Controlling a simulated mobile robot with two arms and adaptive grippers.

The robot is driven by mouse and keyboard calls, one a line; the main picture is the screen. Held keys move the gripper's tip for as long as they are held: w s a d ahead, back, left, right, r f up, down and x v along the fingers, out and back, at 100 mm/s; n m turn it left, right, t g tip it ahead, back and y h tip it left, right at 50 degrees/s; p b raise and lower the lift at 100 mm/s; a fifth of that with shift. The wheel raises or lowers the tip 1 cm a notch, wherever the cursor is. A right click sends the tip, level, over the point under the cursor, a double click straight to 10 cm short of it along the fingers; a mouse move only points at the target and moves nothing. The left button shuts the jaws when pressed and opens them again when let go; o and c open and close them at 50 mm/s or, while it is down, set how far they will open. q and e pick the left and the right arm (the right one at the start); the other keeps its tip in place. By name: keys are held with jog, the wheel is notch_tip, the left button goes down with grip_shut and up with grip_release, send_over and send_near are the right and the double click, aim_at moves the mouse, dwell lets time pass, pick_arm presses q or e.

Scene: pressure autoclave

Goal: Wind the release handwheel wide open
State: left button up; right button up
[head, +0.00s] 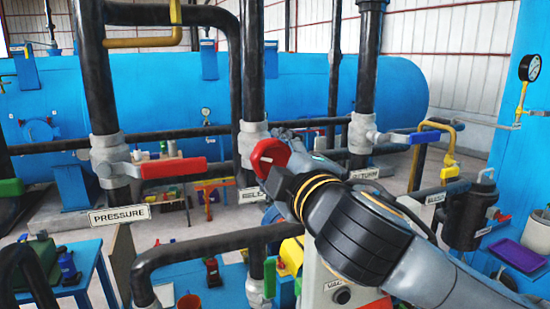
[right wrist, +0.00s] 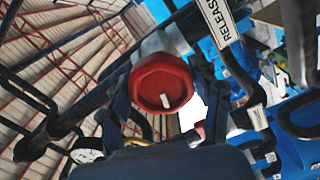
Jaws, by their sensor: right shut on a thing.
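The red release handwheel (head: 268,154) is on the middle vertical pipe in the head view, above a partly hidden "RELEASE" label (head: 251,194). In the right wrist view the handwheel (right wrist: 162,84) faces the camera, with a small white mark low on its face. My right gripper (head: 277,172) reaches it from the lower right. Its dark fingers (right wrist: 164,88) stand on either side of the handwheel in the right wrist view and are shut on it. The far side of the wheel is hidden. My left gripper is not in view.
A pressure valve with a red lever (head: 173,168) is to the left, and a return valve with a blue lever (head: 408,138) is to the right. Black pipes (head: 210,245) cross below. A large blue vessel (head: 160,90) lies behind. A gauge (head: 529,68) is at right.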

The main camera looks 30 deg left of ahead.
jog(key=n, duration=0.5)
jog(key=shift+r+n+p, duration=0.15)
jog(key=shift+n+p, duration=0.15)
jog(key=shift+p, duration=0.1)
jog(key=n+p, duration=0.1)
jog(key=n, duration=0.4)
jog(key=shift+n, duration=0.3)
jog(key=n, duration=0.5)
jog(key=shift+s+p, duration=0.1)
jog(key=shift+p, duration=0.25)
jog(key=n, duration=0.5)
jog(key=shift+a+n, duration=0.15)
jog(key=shift+n, duration=0.15)
jog(key=o, duration=1.2)
jog(key=shift+c, duration=0.2)
